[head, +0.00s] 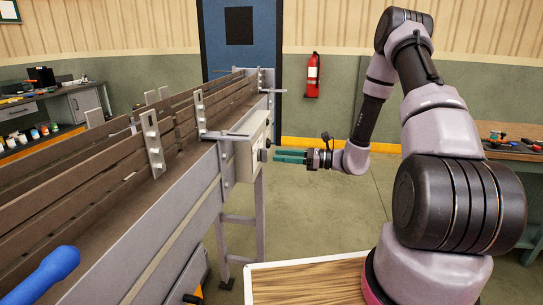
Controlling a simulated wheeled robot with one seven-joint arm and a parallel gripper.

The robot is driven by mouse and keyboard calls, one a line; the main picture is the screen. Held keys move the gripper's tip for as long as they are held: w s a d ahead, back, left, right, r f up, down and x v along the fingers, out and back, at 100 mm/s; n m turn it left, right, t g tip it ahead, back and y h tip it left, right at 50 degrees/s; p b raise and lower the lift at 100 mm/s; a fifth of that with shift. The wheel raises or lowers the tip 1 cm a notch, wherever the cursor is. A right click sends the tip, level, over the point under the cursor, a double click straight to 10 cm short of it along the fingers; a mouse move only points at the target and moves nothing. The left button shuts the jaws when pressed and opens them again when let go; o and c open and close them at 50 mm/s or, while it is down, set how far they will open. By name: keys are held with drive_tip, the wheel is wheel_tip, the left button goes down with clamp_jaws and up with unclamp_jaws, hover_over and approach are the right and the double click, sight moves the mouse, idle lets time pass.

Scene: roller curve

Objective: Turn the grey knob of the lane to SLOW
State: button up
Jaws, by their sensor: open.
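The grey knob (263,155) shows as a small dark shape on the side of a pale control box (250,145), which is fixed to the outer side of the conveyor lane (150,215). The knob is too small to read its setting, and no SLOW mark can be made out. My gripper (276,156), with green fingers, points left at the knob, very close to it. Its fingers are apart, one above the other. I cannot tell whether they touch the knob or stop just short of it.
The lane's metal side rail and legs (260,205) stand left of my gripper. A blue handle-like object (42,272) lies at the lower left. A wooden-topped surface (305,283) is below my arm. Open floor lies behind. A fire extinguisher (312,76) hangs on the far wall.

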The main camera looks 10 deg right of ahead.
sight(263, 155)
drive_tip(key=shift+x, duration=1.95)
clamp_jaws()
drive_tip(key=shift+n, duration=0.3)
drive_tip(key=shift+s+f+n, duration=0.1)
drive_tip(key=shift+n, duration=1.95)
drive_tip(key=shift+s+n, duration=0.1)
drive_tip(key=shift+n, duration=1.95)
